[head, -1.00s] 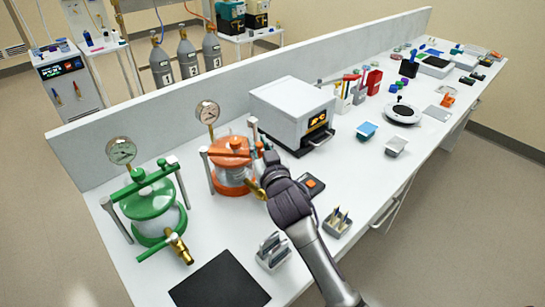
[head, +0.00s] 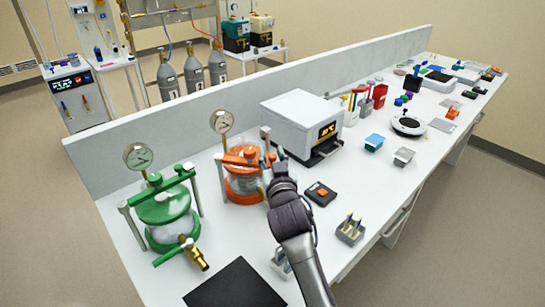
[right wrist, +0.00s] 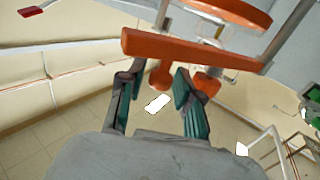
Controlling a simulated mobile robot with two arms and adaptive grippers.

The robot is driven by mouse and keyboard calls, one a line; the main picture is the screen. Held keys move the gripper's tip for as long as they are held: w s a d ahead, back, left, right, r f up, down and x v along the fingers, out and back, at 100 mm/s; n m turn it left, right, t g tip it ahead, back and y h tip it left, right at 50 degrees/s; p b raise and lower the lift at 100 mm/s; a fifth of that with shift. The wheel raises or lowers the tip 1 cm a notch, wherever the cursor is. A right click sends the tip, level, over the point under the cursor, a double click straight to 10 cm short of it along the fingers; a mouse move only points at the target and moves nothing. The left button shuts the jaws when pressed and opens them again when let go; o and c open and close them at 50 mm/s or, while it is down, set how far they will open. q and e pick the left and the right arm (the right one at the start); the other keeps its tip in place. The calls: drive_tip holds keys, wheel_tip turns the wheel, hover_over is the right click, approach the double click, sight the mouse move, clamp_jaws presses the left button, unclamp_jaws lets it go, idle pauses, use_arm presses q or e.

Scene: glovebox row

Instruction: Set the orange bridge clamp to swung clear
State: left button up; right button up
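The orange bridge clamp (head: 240,159) lies across the top of the orange-lidded glass vessel (head: 243,185), between its side posts. In the right wrist view its orange bar (right wrist: 205,52) crosses the upper middle, with a rounded orange knob (right wrist: 161,76) hanging from it. My right gripper (head: 272,152) is at the vessel's right side, by the end of the clamp. In the right wrist view its two fingers (right wrist: 155,92) are spread, with the knob between their tips and a gap visible on either side. My left gripper is not in view.
A green-clamped vessel (head: 163,208) with a gauge stands to the left. A white oven (head: 300,120) stands close behind my right gripper. A black mat (head: 236,286), a small black box (head: 320,194) and a grey holder (head: 350,231) lie in front.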

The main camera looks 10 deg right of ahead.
drive_tip(key=shift+o, duration=0.3)
drive_tip(key=shift+f, duration=0.1)
drive_tip(key=shift+s, duration=0.35)
drive_tip(key=s, duration=0.6)
drive_tip(key=shift+s+a, duration=0.2)
drive_tip(key=shift+s, duration=0.2)
